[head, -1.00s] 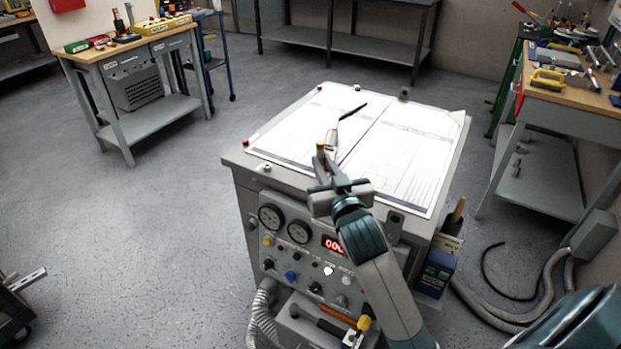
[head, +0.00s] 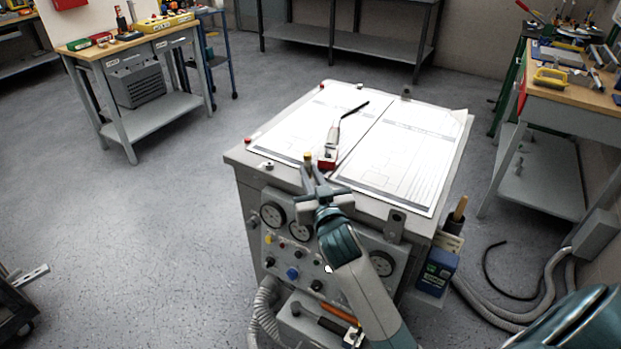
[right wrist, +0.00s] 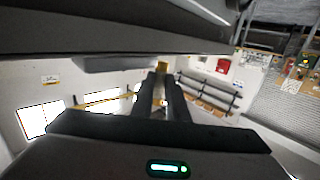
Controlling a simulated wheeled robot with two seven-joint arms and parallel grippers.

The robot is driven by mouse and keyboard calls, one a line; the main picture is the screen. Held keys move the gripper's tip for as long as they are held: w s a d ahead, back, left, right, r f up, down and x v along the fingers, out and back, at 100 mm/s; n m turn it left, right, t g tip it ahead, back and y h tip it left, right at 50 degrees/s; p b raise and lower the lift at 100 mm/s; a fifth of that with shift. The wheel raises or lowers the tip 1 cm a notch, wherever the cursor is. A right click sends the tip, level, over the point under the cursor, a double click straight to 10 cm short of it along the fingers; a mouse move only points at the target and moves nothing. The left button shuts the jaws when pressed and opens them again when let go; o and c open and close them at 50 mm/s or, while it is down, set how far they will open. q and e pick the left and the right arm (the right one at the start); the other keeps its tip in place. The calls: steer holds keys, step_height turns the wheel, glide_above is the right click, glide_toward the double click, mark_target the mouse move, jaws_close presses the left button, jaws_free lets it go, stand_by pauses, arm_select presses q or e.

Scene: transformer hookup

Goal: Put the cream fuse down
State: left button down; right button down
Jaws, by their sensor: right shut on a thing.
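My right gripper (head: 308,172) reaches up from the front of the grey cabinet (head: 240,160) and is shut on a small upright piece with a yellowish top, which I take to be the cream fuse (head: 308,157). The fuse stands at the fingertips, over the front part of the cabinet's top. Whether its lower end touches the top is hidden by the fingers. In the right wrist view a small cream-yellow bit of the fuse (right wrist: 161,96) shows between the dark fingers. My left gripper is not in view.
A red and white tool (head: 328,155) with a black tip lies on the white sheets (head: 400,150), just right of the fuse. Small red and grey knobs sit along the top's edges. A panel with gauges (head: 272,215) faces front. Workbenches stand left and right.

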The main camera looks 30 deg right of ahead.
steer(key=shift+f, duration=0.55)
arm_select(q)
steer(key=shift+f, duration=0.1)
arm_select(e)
steer(key=shift+f, duration=0.15)
steer(key=c, duration=1.7)
jaws_free()
steer(key=shift+c, duration=0.2)
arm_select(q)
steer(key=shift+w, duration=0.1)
arm_select(e)
steer(key=shift+s, duration=0.1)
